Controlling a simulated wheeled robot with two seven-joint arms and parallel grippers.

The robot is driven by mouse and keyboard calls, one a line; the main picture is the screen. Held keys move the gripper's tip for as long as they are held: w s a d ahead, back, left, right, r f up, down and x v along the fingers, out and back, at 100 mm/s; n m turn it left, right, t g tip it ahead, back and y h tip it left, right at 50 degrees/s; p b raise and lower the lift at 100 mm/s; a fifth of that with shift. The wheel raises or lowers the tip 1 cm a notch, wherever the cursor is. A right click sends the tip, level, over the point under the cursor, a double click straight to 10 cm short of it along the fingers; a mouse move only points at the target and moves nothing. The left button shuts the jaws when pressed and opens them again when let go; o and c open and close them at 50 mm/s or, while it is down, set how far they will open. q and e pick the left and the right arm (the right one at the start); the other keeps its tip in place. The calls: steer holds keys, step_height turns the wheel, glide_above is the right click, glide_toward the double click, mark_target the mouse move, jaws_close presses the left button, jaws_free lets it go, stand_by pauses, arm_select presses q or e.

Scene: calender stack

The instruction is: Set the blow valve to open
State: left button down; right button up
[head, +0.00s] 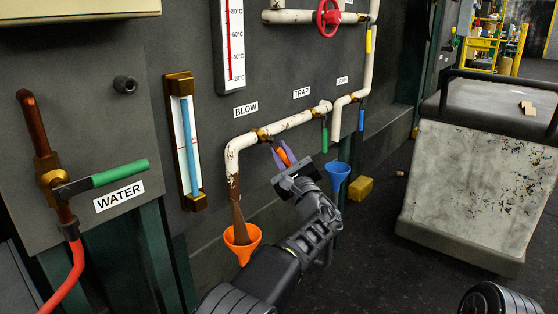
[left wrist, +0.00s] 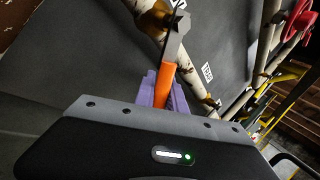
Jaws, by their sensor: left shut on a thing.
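The blow valve is a brass fitting (head: 262,135) on the white pipe, to the right of the BLOW label (head: 245,109). Its lever has an orange handle (head: 286,154) that slants down and to the right from the fitting. My left gripper (head: 284,158) is shut on the orange handle, with purple fingertips on either side of it. In the left wrist view the orange handle (left wrist: 165,82) stands between the purple fingers, and its metal lever runs up to the pipe. The right gripper is not in view.
An orange funnel (head: 243,242) is below the blow pipe's open end. The green TRAP handle (head: 324,140), blue DRAIN handle (head: 361,120) and blue funnel (head: 337,174) are to the right. A green-handled WATER valve (head: 120,173) is at left. A worn grey cabinet (head: 475,190) stands at right.

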mark_target(287, 161)
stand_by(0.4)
arm_select(q)
steer(key=c, duration=1.4)
jaws_free()
steer(key=p+v, duration=0.1)
steer(key=v, duration=0.5)
steer(key=shift+s+d, duration=0.3)
steer(key=shift+s+d+f, duration=0.15)
steer(key=shift+s+f, duration=0.1)
steer(key=shift+s, duration=0.15)
steer(key=shift+c, duration=0.3)
